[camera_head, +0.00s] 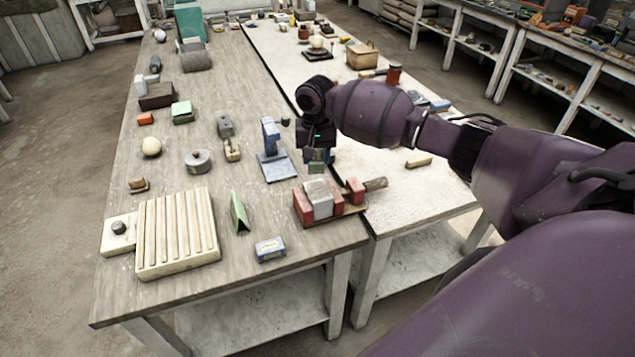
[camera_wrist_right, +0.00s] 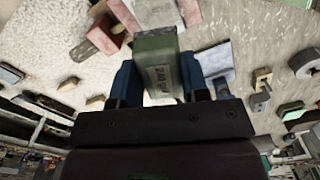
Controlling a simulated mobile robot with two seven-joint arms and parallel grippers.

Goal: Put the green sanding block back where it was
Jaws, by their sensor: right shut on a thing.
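The green sanding block (camera_wrist_right: 158,62) is between the two blue fingers of my right gripper (camera_wrist_right: 170,85) in the right wrist view, with dark printing on its face. In the head view my right gripper (camera_head: 317,158) points down, with a little of the green block (camera_head: 316,168) showing below it. They appear just behind and above a grey block flanked by red blocks (camera_head: 303,207). Whether the sanding block touches anything below cannot be told. My left gripper is not in view.
A blue stand (camera_head: 276,170) is left of the gripper. A green prism (camera_head: 239,213), a ribbed cream board (camera_head: 178,232) and a small blue-white box (camera_head: 270,249) lie nearer the front. A green-topped block (camera_head: 182,112) sits farther left. The pale right tabletop (camera_head: 400,208) has free room.

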